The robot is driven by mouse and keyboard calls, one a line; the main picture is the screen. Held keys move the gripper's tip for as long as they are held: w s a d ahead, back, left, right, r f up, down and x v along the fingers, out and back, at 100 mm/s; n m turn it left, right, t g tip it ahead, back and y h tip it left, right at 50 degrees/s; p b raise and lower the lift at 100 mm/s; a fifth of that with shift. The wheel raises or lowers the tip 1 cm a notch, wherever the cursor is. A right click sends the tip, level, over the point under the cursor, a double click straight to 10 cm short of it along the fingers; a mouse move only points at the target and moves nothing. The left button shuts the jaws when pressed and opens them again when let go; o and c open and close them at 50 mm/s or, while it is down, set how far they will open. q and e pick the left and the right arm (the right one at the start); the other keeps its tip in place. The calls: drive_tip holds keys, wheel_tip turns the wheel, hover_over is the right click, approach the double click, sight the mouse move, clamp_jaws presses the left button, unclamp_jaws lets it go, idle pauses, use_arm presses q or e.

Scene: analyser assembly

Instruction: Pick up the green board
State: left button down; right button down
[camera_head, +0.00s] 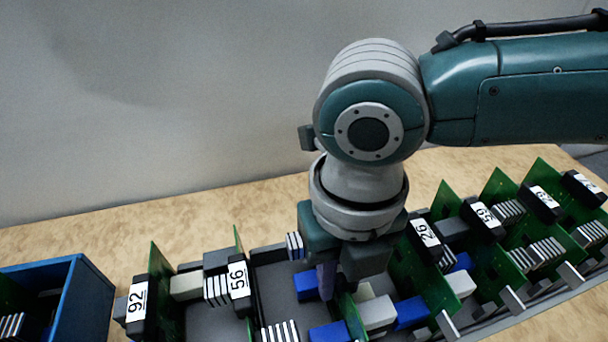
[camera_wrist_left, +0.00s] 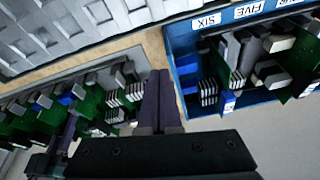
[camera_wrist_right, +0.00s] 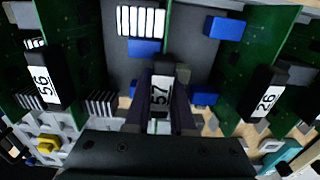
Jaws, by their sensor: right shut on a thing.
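My right gripper (camera_head: 342,285) reaches down into the row of green boards. In the right wrist view its fingers (camera_wrist_right: 161,100) are shut on the black handle labelled 57 (camera_wrist_right: 160,90) of a green board. In the head view the gripper hides most of that board. It stands between board 56 (camera_head: 239,280) and board 26 (camera_head: 426,234). Whether it is seated in the rack or raised I cannot tell. My left gripper shows only in the left wrist view (camera_wrist_left: 159,98), where its fingers are together with nothing seen between them.
More upright boards stand close by, including 92 (camera_head: 138,305) and 59 (camera_head: 485,216). A blue box (camera_head: 92,295) with boards inside stands at the left; in the left wrist view its rim (camera_wrist_left: 180,45) carries labels FIVE and SIX. The wooden table behind the row is clear.

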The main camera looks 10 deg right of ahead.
idle(0.4)
drive_tip(key=shift+r, duration=0.55)
wheel_tip(320, 180, up, 19)
drive_tip(key=p, duration=0.3)
drive_tip(key=shift+p, duration=0.45)
